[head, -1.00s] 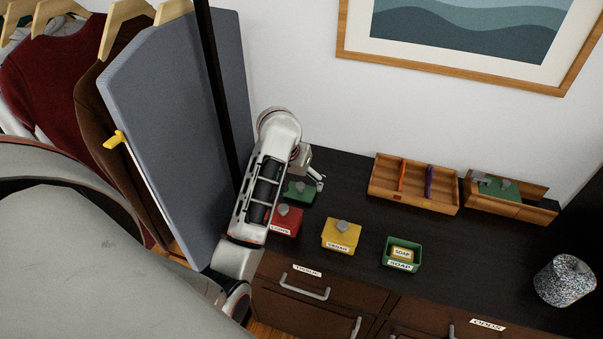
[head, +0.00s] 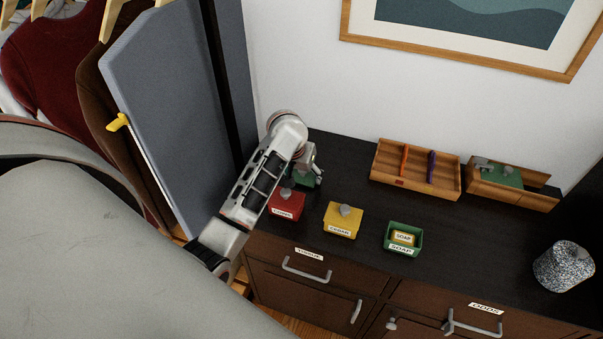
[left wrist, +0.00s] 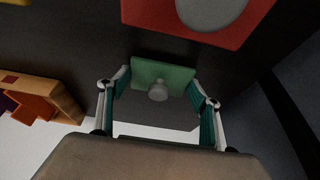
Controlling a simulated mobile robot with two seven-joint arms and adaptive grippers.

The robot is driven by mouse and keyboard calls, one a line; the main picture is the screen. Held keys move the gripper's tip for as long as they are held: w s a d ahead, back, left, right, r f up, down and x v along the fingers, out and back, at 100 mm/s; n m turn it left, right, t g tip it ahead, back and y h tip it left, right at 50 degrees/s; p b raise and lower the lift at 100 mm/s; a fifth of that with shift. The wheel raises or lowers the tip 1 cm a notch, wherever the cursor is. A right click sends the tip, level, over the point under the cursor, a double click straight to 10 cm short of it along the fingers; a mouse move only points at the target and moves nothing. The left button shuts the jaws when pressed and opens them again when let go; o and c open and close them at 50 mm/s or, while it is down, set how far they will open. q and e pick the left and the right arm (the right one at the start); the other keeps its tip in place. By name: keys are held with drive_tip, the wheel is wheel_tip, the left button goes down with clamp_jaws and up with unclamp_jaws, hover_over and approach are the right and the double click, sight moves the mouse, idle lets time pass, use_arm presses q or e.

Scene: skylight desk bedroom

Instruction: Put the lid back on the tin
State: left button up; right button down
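A green lid (head: 309,180) with a grey knob lies at the back left of the dark dresser top, partly hidden by my left arm. In the left wrist view the lid (left wrist: 147,72) is between the fingertips. My left gripper (left wrist: 160,84) is open around it, with the fingertips close to its two sides; I cannot tell whether they touch. The gripper (head: 311,167) is partly hidden in the head view. The open green tin (head: 417,243) labelled SOAP stands at the front, with a yellow soap block inside. My right gripper is not in view.
A red lidded tin (head: 286,208) and a yellow lidded tin (head: 342,223) stand left of the open tin. Behind are a wooden divided tray (head: 415,183) and a wooden box (head: 512,198) with a green piece. A speckled jar (head: 563,268) stands right.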

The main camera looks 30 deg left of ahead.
use_arm(q)
drive_tip(key=shift+c, duration=1)
drive_tip(key=shift+r, duration=2.25)
